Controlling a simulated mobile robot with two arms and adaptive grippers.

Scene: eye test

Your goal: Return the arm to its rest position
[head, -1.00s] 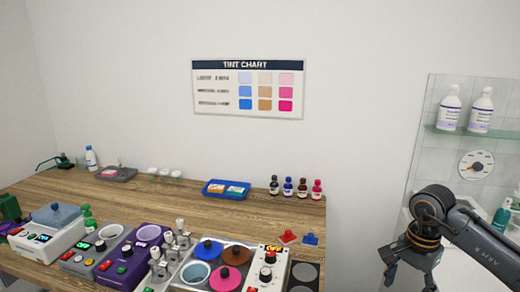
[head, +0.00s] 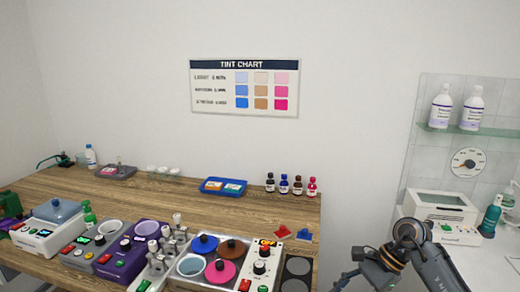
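My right arm comes in at the lower right, bent at a black joint with an orange ring. Its gripper (head: 360,284) hangs low at the bottom edge, right of the wooden bench and in front of the white wall. Its fingers look spread, with nothing visible between them; the tips are cut off by the frame. My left arm and gripper are not in view.
The wooden bench (head: 140,199) holds several devices along its front, a blue tray (head: 222,194) and small dropper bottles (head: 284,187).

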